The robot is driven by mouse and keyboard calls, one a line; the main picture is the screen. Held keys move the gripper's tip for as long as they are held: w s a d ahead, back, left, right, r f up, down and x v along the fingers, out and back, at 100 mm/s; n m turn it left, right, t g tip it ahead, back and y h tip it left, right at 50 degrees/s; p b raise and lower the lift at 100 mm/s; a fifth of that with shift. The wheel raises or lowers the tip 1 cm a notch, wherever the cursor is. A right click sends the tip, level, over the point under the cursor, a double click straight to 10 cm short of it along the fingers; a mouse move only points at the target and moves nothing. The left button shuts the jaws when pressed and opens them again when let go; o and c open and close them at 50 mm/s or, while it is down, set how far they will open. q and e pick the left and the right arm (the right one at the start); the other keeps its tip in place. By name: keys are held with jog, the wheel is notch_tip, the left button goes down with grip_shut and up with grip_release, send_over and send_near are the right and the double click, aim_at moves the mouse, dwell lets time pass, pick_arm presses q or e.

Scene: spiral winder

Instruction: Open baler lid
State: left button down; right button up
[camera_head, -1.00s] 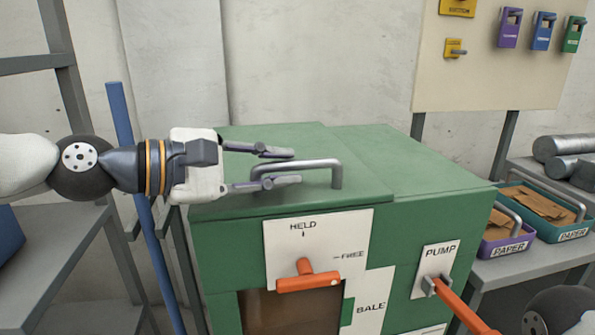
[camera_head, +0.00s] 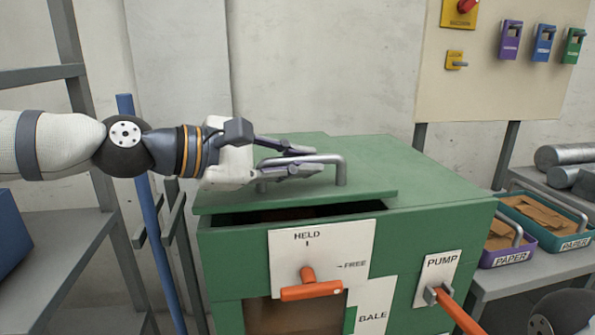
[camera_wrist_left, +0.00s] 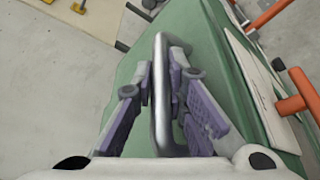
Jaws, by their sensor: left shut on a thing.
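The green baler lid (camera_head: 372,190) is tilted up a little at its front, with a dark gap (camera_head: 290,213) between it and the green baler body (camera_head: 232,262). A grey bar handle (camera_head: 341,172) stands on the lid. My left gripper (camera_head: 304,160) reaches in from the left and is shut on the handle. In the left wrist view the handle (camera_wrist_left: 160,85) runs between the two purple-padded fingers. My right gripper is not in view; a dark rounded part of mine shows at the bottom right.
An orange lever (camera_head: 311,290) sits on the HELD/FREE plate on the baler front. An orange pump lever (camera_head: 458,312) juts out at the right. Paper trays (camera_head: 515,255) stand on a bench at right. A grey shelf (camera_head: 50,262) and blue pole (camera_head: 157,240) are at left.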

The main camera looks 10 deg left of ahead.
pick_arm(q)
jog(key=w+a+r+p, duration=0.1)
jog(key=w+r, duration=0.2)
jog(key=r, duration=0.4)
jog(key=w+a+r+n+p, duration=0.1)
jog(key=w+r, duration=0.2)
jog(key=r, duration=0.5)
jog(key=shift+w+r+g, duration=0.25)
jog(key=shift+r+g, duration=0.05)
jog(key=shift+g, duration=0.1)
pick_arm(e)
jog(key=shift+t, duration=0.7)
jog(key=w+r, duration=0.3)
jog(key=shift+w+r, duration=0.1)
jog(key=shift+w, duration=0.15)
pick_arm(q)
jog(key=shift+a, duration=0.1)
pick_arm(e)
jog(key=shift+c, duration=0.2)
